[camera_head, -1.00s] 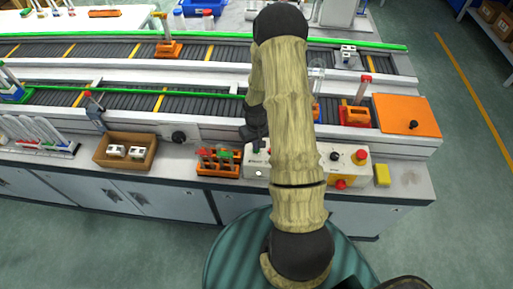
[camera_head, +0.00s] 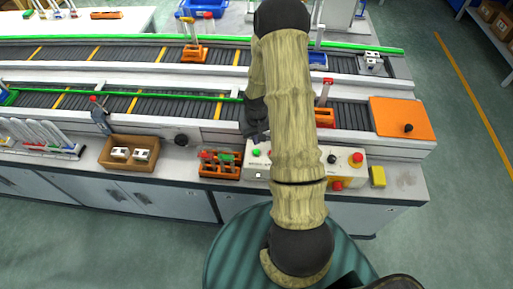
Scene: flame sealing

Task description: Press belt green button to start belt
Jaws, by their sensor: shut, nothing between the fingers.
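The white control box (camera_head: 258,174) sits at the front edge of the bench, partly hidden behind my arm. Its green button (camera_head: 256,153) shows just left of my arm. Red buttons (camera_head: 357,159) and a black knob (camera_head: 332,159) show on the box's right part. My gripper (camera_head: 257,139) is dark, shut and empty, and points down just above and behind the green button in the picture. The button's top is uncovered; the exact height gap is hard to tell. The conveyor belt (camera_head: 110,102) runs behind the box in two lanes.
An orange tube rack (camera_head: 220,166) stands left of the box, then a cardboard box (camera_head: 130,152). A yellow block (camera_head: 377,177) lies to the right. An orange carrier (camera_head: 325,118) rides the front lane; another orange carrier (camera_head: 195,52) and a blue one (camera_head: 318,60) ride the back lane.

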